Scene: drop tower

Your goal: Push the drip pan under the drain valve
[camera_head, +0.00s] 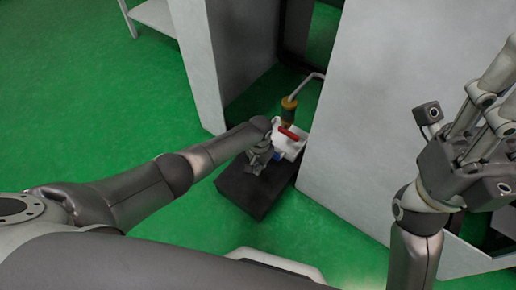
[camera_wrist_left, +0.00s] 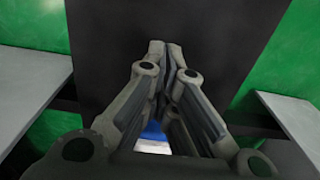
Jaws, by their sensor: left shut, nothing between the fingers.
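The drain valve (camera_head: 289,104) is a brass-coloured fitting on a bent grey pipe in the gap between two grey panels, with a red bar (camera_head: 289,133) just below it. A small white piece (camera_head: 291,149) with a blue patch sits below the red bar, on or just behind a black block (camera_head: 250,194); I cannot tell for certain which is the drip pan. My left gripper (camera_head: 257,166) is shut and empty over the block, beside the white piece. In the left wrist view its fingertips (camera_wrist_left: 165,44) meet against the dark surface (camera_wrist_left: 190,22). My right gripper (camera_head: 500,88) is raised at the right, its fingertips partly cut off.
A tall grey panel (camera_head: 370,120) stands right of the gap and another (camera_head: 225,55) stands left. They leave a narrow space around the valve. The green floor (camera_head: 90,100) is clear at the left. A white shelf (camera_head: 155,14) stands at the top left.

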